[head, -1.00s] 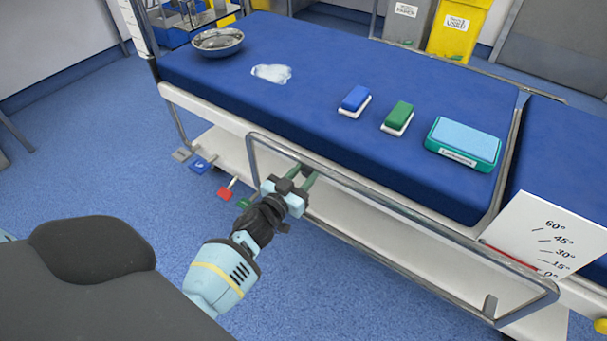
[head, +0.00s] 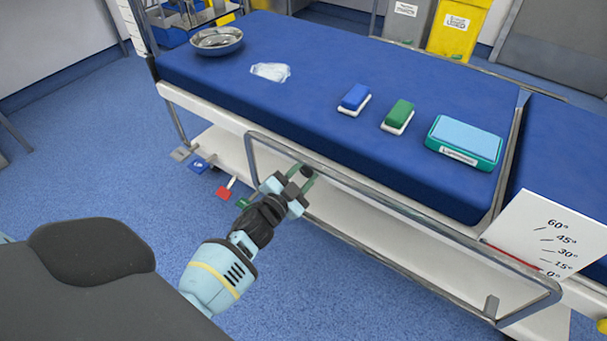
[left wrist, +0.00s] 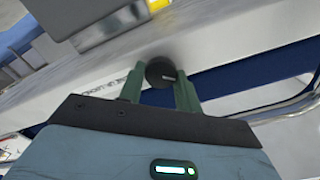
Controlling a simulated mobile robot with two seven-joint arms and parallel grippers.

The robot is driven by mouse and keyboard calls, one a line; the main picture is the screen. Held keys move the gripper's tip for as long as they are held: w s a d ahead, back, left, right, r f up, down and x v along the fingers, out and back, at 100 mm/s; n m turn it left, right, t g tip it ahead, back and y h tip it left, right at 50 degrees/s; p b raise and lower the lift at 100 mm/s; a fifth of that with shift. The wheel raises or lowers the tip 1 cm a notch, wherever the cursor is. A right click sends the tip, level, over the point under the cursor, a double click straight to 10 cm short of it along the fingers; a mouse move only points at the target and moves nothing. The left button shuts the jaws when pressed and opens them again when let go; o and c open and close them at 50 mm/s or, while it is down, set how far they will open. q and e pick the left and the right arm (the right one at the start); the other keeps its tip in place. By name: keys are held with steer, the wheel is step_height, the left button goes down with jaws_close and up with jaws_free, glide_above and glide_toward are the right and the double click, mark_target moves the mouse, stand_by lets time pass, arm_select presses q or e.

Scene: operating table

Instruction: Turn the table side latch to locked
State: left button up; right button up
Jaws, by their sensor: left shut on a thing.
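The side latch is a round dark knob (left wrist: 160,73) with a small pale mark, on the pale side of the table, in the left wrist view. In the head view the knob (head: 306,171) shows small beside the side rail. My left gripper (head: 303,175) reaches up to it from the front. In the left wrist view its two green fingers (left wrist: 159,90) stand on either side of the knob, shut on it. The latch's lock marking is too small to read. My right gripper is not in view.
A metal side rail (head: 400,207) runs along the table's near side, close to my left gripper. The blue table top (head: 300,95) carries a metal bowl (head: 217,40), a blue block, a green block and a teal box (head: 465,142). Coloured pedals (head: 224,192) stand low at the left.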

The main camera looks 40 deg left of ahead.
arm_select(q)
steer(key=m, duration=0.2)
steer(key=shift+f+m, duration=0.1)
steer(key=shift+m, duration=0.3)
steer(key=shift+m+b, duration=0.4)
steer(key=shift+m, duration=0.5)
steer(key=m, duration=0.2)
steer(key=shift+d+m, duration=0.1)
steer(key=shift+m, duration=0.2)
steer(key=m+b, duration=0.1)
steer(key=m, duration=0.2)
steer(key=shift+f, duration=0.1)
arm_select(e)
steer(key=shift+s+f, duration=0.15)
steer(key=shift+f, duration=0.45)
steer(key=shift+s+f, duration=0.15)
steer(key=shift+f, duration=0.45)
arm_select(q)
steer(key=shift+m, duration=0.5)
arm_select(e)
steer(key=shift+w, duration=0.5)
